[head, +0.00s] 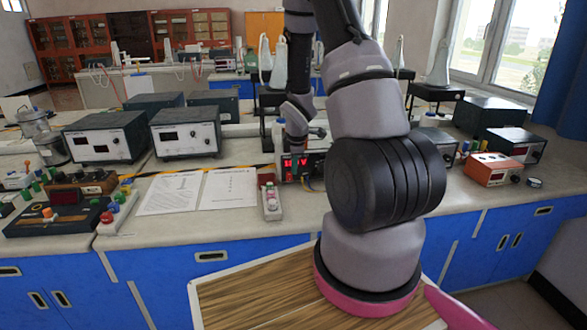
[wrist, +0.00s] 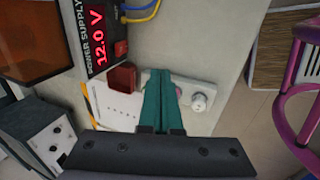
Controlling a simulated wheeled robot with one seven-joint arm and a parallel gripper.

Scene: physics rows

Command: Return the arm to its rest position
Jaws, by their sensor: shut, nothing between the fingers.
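My arm rises in the front of the head view and bends over the bench, its wrist hanging above the far middle part. My gripper (wrist: 163,80) shows in the wrist view as two teal fingers lying together, shut and empty. The fingers point toward a small pale device with a round knob (wrist: 199,102) and cover part of it. I cannot tell how high they are above it. In the head view my gripper (head: 294,166) is small, in front of the power supply's red display.
A power supply (wrist: 97,35) reading 12.0 V stands close by. A dark red block (wrist: 122,78) lies near the fingers. Grey meters (head: 186,132) and paper sheets (head: 172,194) are at left. An orange box (head: 492,169) is at right. The bench (head: 210,225) has bare room along its front edge.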

